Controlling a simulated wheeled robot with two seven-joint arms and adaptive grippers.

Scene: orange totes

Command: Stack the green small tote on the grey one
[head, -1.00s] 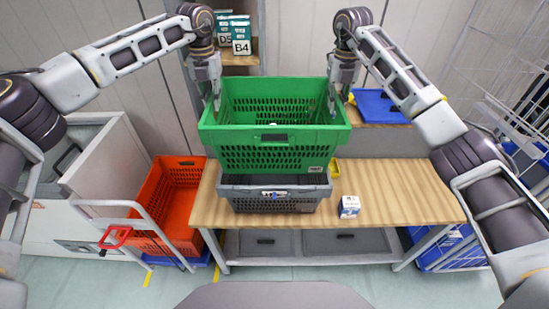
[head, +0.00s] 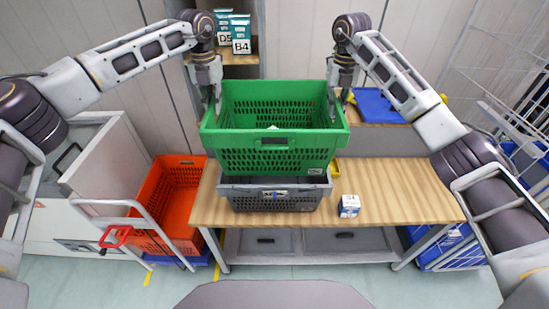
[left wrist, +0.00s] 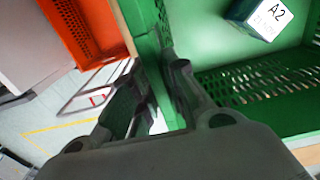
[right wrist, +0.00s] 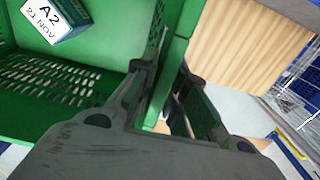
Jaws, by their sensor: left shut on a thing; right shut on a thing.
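The green tote (head: 262,161) is upright above the grey tote (head: 275,200) in the head view. It hides most of the grey tote, and I cannot tell whether the two touch. The grey tote stands on the wooden table. My left gripper (head: 213,106) is shut on the green tote's left wall, seen close in the left wrist view (left wrist: 160,110). My right gripper (head: 333,104) is shut on its right wall, seen close in the right wrist view (right wrist: 167,108). A dark green box marked A2 (left wrist: 262,18) lies inside the green tote.
A small white and blue box (head: 349,206) stands on the wooden table (head: 405,195), right of the totes. An orange tote (head: 172,205) is at the left by a trolley. Behind are a shelf with packets (head: 240,35) and a blue bin (head: 378,106). The table's right side is clear.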

